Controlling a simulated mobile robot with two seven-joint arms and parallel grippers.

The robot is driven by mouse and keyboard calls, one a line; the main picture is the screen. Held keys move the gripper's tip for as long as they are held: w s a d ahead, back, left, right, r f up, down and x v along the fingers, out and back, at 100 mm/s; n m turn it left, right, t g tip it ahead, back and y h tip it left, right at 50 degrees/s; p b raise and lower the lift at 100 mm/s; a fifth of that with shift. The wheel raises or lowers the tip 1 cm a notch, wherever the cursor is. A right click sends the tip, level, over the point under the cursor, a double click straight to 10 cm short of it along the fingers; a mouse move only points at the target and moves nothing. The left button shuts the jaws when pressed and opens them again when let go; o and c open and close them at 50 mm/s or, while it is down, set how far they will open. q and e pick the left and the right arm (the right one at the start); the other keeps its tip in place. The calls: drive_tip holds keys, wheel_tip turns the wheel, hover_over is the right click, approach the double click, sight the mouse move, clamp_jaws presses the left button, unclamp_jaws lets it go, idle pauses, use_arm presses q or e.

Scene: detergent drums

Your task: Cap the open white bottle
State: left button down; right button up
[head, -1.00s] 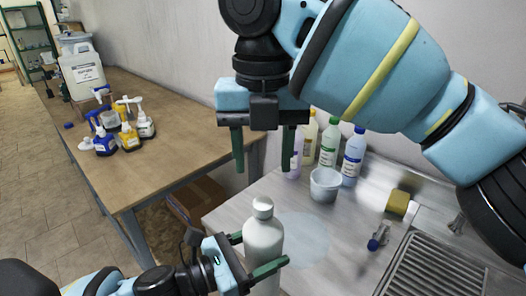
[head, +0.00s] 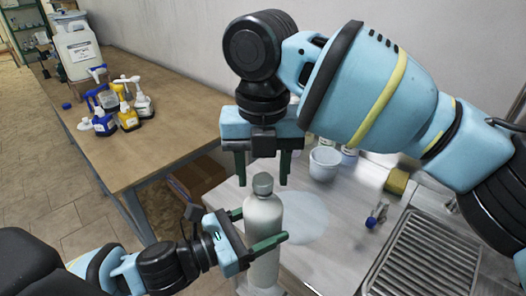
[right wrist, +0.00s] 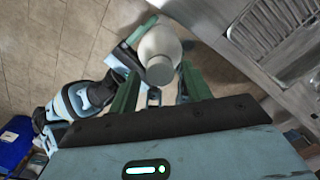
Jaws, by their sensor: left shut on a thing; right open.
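The white bottle (head: 263,222) stands upright over the metal counter in the head view. A greyish cap (head: 263,184) sits on top of its neck; I cannot tell how tightly. My left gripper (head: 268,248) is shut on the bottle's body from the left. My right gripper (head: 263,182) points down above the bottle, open, with its fingers on either side of the cap and apart from it. In the right wrist view, the bottle (right wrist: 158,42) and its cap (right wrist: 160,70) show beyond and between the open fingers.
A white tub (head: 324,164) and a yellow-capped item (head: 396,181) are on the counter to the right. A small blue-ended item (head: 376,215) lies near the ridged drainer (head: 430,255). Several spray bottles (head: 122,108) and a large white jug (head: 78,50) stand on the wooden table.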

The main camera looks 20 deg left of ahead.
drive_tip(key=shift+f, duration=0.25)
drive_tip(key=shift+c, duration=0.4)
